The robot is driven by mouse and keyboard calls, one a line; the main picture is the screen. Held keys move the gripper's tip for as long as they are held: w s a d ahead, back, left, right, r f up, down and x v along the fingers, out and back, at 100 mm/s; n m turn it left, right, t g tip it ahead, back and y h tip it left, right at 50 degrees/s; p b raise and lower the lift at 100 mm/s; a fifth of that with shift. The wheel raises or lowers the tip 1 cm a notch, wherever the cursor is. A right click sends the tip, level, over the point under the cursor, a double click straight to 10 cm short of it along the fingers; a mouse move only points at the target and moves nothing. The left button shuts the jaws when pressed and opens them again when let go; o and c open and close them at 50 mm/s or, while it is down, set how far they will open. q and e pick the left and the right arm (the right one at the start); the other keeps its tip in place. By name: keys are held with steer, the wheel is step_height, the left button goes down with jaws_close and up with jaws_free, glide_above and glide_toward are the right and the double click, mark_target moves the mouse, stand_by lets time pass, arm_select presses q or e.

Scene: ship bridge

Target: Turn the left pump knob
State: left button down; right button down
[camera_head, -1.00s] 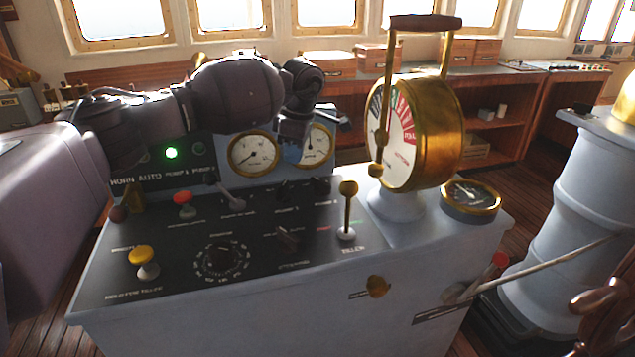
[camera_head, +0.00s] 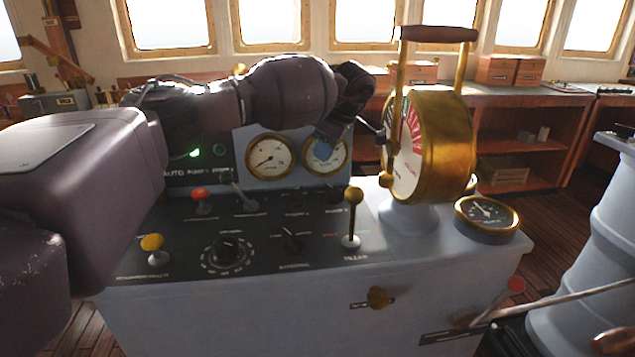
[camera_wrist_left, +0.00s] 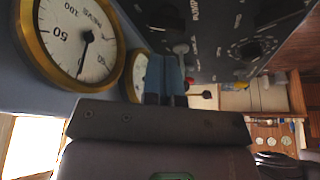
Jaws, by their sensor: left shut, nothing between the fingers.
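The left pump knob (camera_head: 297,197) is a small dark knob at the back of the black console panel, below the two brass gauges. A similar dark knob (camera_head: 334,193) sits to its right. My left gripper (camera_head: 325,142) has blue fingers and is shut and empty. It is in front of the right gauge, above the pump knobs and apart from them. In the left wrist view the shut fingers (camera_wrist_left: 166,75) point along the panel, and a dark knob (camera_wrist_left: 163,15), apparently the left pump knob, shows at the top. My right gripper is not in view.
A brass telegraph (camera_head: 430,145) stands just right of the gripper. A brass-topped lever (camera_head: 353,215), a grey lever (camera_head: 240,195), a red knob (camera_head: 201,196) and a yellow knob (camera_head: 152,243) rise from the panel. The right gauge (camera_head: 325,155) is close behind the fingers.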

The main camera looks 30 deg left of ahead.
arm_select(q)
steer(key=b, duration=0.1)
glide_toward(302, 199)
steer(key=x, duration=0.5)
steer(key=shift+w+a, duration=0.1)
steer(key=shift+a, duration=0.05)
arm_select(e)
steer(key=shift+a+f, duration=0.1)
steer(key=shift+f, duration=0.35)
